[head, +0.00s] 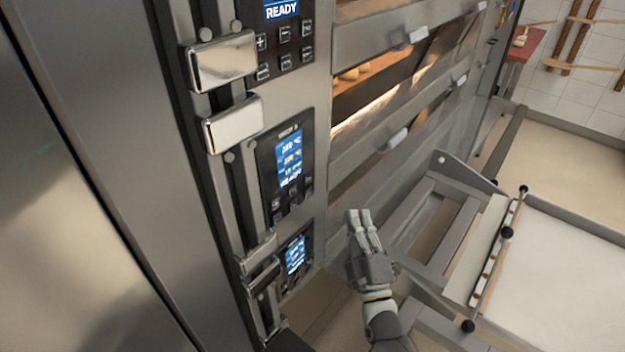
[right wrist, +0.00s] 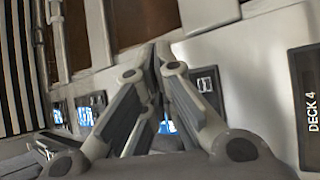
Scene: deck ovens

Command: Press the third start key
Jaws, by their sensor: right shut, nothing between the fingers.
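The oven control panels run down the oven front in the head view: a top panel (head: 285,40) reading READY, a middle panel (head: 288,165) and a low panel (head: 295,258), each with a lit blue display and dark keys. I cannot tell which key is the third start key. My right gripper (head: 360,217) is shut and empty, right of the low panel and apart from it. In the right wrist view its fingertips (right wrist: 162,52) meet in front of the oven face, beside a small dark key (right wrist: 207,82) with a pale symbol. My left gripper is not in view.
A dark plate (right wrist: 312,105) reading DECK 4 is at the right in the right wrist view. Metal handles (head: 232,122) stick out left of the panels. A loader frame with a white board (head: 570,255) stands at the right. Oven doors (head: 420,80) are behind the gripper.

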